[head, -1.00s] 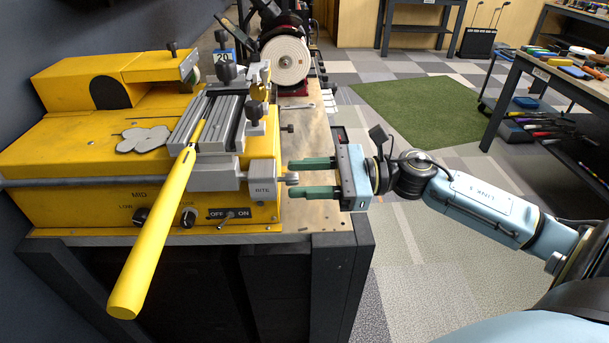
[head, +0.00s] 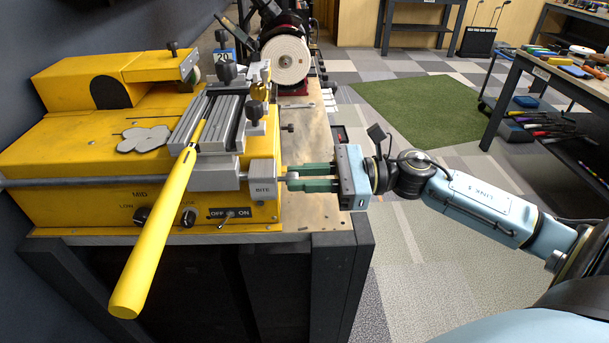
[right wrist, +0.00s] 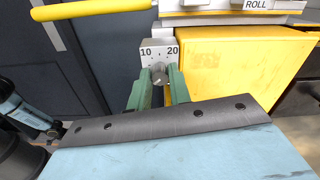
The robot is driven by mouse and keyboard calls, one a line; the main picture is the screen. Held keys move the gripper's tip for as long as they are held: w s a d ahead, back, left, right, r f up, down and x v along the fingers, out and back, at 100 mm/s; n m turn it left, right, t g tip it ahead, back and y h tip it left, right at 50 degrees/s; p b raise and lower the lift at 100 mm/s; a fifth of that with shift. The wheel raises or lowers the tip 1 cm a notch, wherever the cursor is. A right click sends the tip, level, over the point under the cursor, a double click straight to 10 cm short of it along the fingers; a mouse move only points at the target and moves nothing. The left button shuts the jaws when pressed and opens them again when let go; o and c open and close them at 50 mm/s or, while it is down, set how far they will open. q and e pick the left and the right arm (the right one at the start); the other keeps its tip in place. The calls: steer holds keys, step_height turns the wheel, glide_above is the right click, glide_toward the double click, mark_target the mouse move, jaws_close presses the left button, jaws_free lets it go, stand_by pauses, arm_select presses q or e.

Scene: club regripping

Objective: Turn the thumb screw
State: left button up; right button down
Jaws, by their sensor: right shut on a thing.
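A small metal thumb screw (head: 293,175) sticks out of the right side of the grey block marked BITE (head: 263,188) on the yellow machine (head: 70,195). My right gripper (head: 289,178) reaches in from the right, its two green fingers shut on the screw, one on each side. In the right wrist view the screw's round end (right wrist: 159,78) shows between the fingers, in front of a block face (right wrist: 158,50) with dial marks 10 and 20. The fingers partly hide the screw. My left gripper is not in view.
Black knobs (head: 254,112) stand on the clamp. A buffing wheel (head: 286,62) is behind. Open floor (head: 420,260) lies to the right of the bench.

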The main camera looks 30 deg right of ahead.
arm_select(q)
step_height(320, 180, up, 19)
steer(key=p, duration=1.8)
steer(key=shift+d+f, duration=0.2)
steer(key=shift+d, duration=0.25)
arm_select(e)
steer(key=shift+m, duration=17.5)
steer(key=shift+f, duration=0.1)
steer(key=c, duration=1.3)
jaws_free()
